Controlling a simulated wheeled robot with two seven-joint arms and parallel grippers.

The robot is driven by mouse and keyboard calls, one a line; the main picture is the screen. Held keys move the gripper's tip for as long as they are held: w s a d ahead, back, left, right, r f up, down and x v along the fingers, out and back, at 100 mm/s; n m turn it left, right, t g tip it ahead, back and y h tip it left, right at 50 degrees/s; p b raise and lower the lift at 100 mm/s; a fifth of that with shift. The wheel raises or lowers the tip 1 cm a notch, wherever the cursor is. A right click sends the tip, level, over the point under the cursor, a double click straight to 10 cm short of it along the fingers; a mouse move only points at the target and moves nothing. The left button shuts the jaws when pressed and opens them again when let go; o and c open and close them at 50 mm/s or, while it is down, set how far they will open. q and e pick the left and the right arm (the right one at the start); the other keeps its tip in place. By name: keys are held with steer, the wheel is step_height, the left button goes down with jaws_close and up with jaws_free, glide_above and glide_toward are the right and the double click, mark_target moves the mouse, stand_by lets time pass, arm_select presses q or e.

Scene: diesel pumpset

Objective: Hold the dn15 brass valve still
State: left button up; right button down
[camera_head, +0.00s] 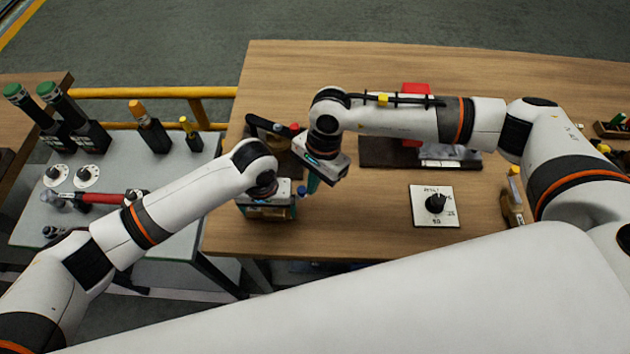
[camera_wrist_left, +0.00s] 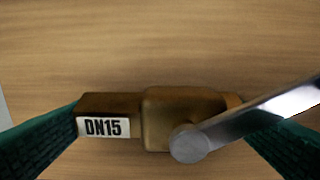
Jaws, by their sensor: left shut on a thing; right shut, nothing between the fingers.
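The DN15 brass valve (camera_wrist_left: 185,103) lies across the left wrist view, with a white DN15 label on its left end and a grey metal lever (camera_wrist_left: 255,117) running off the right edge. My left gripper (camera_wrist_left: 160,118) is shut on the valve, with one teal finger at each end. In the head view my left gripper (camera_head: 268,213) is low over the left part of the wooden table, and the valve is mostly hidden there. I cannot tell whether it touches the table. My right gripper (camera_head: 312,184) is shut and empty, just right of the left one.
A white dial plate with a black knob (camera_head: 436,204) lies right of the grippers. A red object (camera_head: 415,88) stands behind my right arm. The table's front middle is clear.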

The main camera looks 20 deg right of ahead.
steer(key=shift+w+a+r, duration=0.1)
steer(key=shift+w+a, duration=0.2)
steer(key=shift+a, duration=0.25)
steer(key=shift+w+r, duration=0.2)
steer(key=shift+r, duration=0.3)
steer(key=c, duration=2.2)
jaws_free()
steer(key=v, duration=0.8)
steer(key=shift+w+d+r, duration=0.1)
steer(key=shift+w+d, duration=0.1)
steer(key=c, duration=1.3)
jaws_free()
steer(key=shift+w+d+r+m+y, duration=0.3)
steer(key=shift+w+r+m+y, duration=0.05)
steer(key=shift+r+m, duration=0.15)
steer(key=shift+w+d+r+m+y, duration=0.25)
steer(key=shift+w+r+m+y, duration=0.1)
steer(key=shift+r+m, duration=0.2)
steer(key=x, duration=1.1)
steer(key=shift+a+f, duration=0.25)
steer(key=shift+f, duration=0.05)
steer(key=shift+m, duration=0.25)
jaws_close()
